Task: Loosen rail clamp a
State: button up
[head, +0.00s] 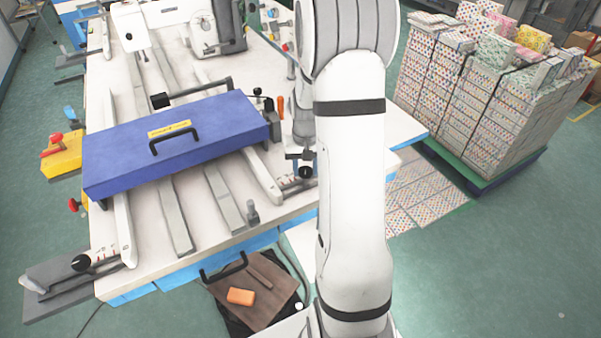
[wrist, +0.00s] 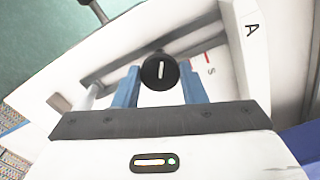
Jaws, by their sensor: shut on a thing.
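Rail clamp a shows in the wrist view as a round black knob (wrist: 159,72) with a short white line, near upright in the picture. My gripper (wrist: 160,84) has its two blue fingers on either side of the knob and is shut on it. A white rail (wrist: 238,45) marked "A" runs beside it. A red mark and a letter "S" show right of the knob. In the head view the knob (head: 305,172) sits at the right end of the white rail (head: 262,178), below my gripper and partly beside my arm.
A large blue case (head: 175,150) with a black handle lies across the rails on the white table (head: 150,225). A similar black knob (head: 82,262) is at the front left. Stacked patterned boxes (head: 470,90) stand at the right. A brown board (head: 255,295) holds an orange block.

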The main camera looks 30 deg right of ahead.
aim_at(305, 170)
jog(key=n+b, duration=0.1)
jog(key=n, duration=0.3)
jog(key=shift+w+n+b, duration=0.1)
jog(key=shift+n+b, duration=0.2)
jog(key=shift+b, duration=0.05)
jog(key=n+b, duration=0.1)
jog(key=n, duration=0.3)
jog(key=shift+r+n, duration=0.1)
jog(key=shift+n, duration=0.2)
jog(key=o, duration=1)
notch_tip(305, 170, up, 8)
jog(key=shift+f+b, duration=0.15)
jog(key=shift+b, duration=0.2)
